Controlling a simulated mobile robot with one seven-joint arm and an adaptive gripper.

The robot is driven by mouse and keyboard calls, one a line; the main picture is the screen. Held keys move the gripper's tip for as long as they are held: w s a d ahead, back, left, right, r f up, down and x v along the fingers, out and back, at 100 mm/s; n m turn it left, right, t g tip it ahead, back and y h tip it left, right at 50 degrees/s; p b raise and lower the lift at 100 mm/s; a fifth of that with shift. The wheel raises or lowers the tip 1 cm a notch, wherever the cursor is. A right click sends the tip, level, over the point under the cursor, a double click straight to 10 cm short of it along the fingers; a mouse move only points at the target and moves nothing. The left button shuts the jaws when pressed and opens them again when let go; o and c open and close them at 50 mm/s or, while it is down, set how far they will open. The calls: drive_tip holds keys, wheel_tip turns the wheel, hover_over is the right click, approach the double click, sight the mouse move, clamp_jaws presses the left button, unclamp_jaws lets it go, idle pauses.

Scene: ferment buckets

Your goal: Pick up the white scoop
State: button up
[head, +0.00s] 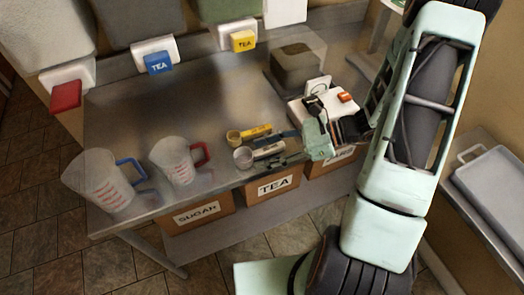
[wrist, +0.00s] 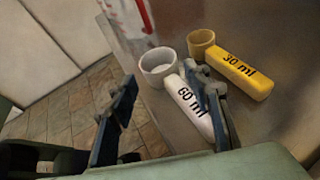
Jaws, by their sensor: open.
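The white scoop (head: 243,157) lies on the metal table near its front edge. In the wrist view its round cup (wrist: 156,66) is up and left of its handle, which is marked 60 ml (wrist: 188,104). My gripper (head: 276,149) is open at the scoop's handle. In the wrist view my gripper (wrist: 165,100) has the white handle between its fingers, much closer to the right finger. That finger overlaps the handle's right side; I cannot tell whether they touch. The left finger is clearly apart from it.
A yellow scoop (wrist: 238,74), marked 30 ml, lies close beyond the right finger. Two clear measuring jugs, one blue-handled (head: 103,180) and one red-handled (head: 175,161), stand to the left. A white box (head: 307,112) stands behind the gripper. The table's back left is clear.

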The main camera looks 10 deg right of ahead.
sight(253, 155)
drive_tip(key=x, duration=0.5)
drive_tip(key=shift+a+f, duration=0.1)
drive_tip(key=shift+a, duration=0.2)
drive_tip(key=c, duration=0.8)
